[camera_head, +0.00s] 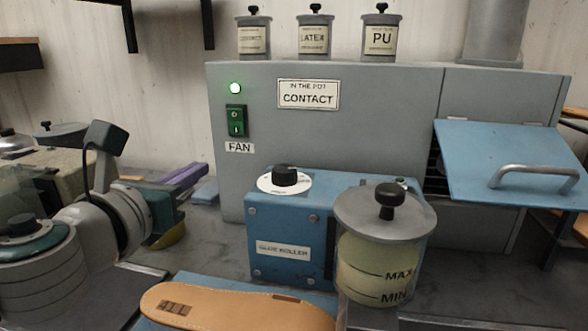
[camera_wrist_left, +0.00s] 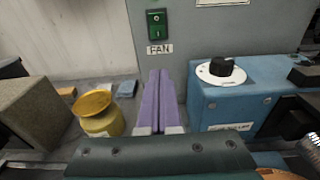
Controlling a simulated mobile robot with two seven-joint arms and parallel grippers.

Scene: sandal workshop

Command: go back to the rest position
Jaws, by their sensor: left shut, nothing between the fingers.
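My left arm comes in from the left in the head view. Its gripper (camera_head: 203,169) has purple fingers and reaches toward the grey cabinet, left of the blue glue roller. In the left wrist view the two purple fingers (camera_wrist_left: 159,74) lie side by side, shut, with nothing between them. They point at the cabinet below the FAN label. My right gripper is in neither view.
The blue glue roller (camera_head: 290,228) and its glue pot (camera_head: 385,250) stand right of my left gripper. A tan sole (camera_head: 235,307) lies in front. A yellow pot (camera_wrist_left: 97,112) stands left of the fingers.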

